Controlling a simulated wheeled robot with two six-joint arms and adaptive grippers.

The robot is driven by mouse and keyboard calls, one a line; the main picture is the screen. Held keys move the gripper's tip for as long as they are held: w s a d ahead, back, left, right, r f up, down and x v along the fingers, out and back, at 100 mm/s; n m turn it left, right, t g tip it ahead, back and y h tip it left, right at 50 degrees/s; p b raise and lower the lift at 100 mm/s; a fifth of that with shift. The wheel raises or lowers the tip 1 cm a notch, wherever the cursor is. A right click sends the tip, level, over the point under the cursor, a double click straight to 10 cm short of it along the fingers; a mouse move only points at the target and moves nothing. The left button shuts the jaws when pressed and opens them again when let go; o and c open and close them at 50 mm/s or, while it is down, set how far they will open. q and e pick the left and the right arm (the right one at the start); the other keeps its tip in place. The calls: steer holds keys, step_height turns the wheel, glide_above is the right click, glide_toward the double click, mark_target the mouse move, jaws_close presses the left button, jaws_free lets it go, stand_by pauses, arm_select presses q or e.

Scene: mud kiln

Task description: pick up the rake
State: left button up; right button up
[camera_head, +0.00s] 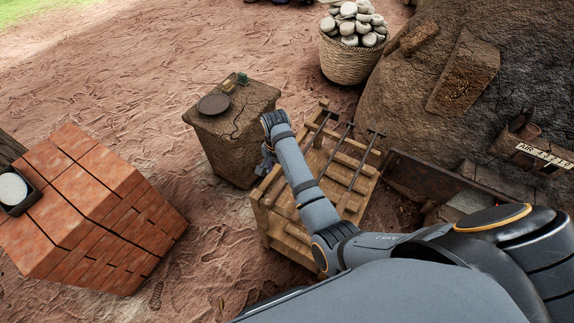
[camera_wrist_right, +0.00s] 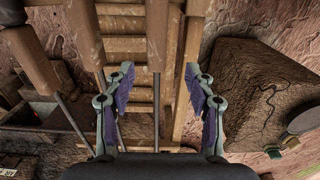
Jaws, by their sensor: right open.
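Several long tools with thin dark metal shafts lie across a wooden rack (camera_head: 272,222). Two of them, one tool (camera_head: 366,155) and another (camera_head: 340,143), show short crosswise ends at the far side. I cannot tell which one is the rake. My right gripper (camera_head: 266,163) is by the rack's left side, mostly hidden by its own wrist. In the right wrist view the gripper (camera_wrist_right: 158,72) is open and empty. The wooden handle (camera_wrist_right: 157,35) of one tool, with its metal shaft, runs lengthwise in line with the gap between the fingers. My left gripper is not in view.
A clay block (camera_head: 232,150) with a dark round plate (camera_head: 213,104) stands left of the rack. A brick stack (camera_head: 95,215) is at the left. The mud kiln (camera_head: 425,85) and a metal trough (camera_head: 430,178) are at the right. A basket (camera_head: 345,62) stands behind.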

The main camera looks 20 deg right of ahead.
mark_target(279, 184)
steer(key=f, duration=0.4)
steer(key=shift+s+f, duration=0.3)
steer(key=shift+s, duration=0.1)
steer(key=shift+w+f, duration=0.1)
steer(key=shift+f, duration=0.05)
step_height(279, 184, down, 4)
steer(key=shift+f, duration=0.55)
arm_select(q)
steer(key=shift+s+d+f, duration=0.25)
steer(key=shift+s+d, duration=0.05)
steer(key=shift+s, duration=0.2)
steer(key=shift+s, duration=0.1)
arm_select(e)
steer(key=shift+c, duration=0.4)
steer(key=shift+c, duration=1.2)
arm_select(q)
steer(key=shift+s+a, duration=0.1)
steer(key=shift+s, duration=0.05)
arm_select(e)
jaws_close()
steer(key=shift+r, duration=0.1)
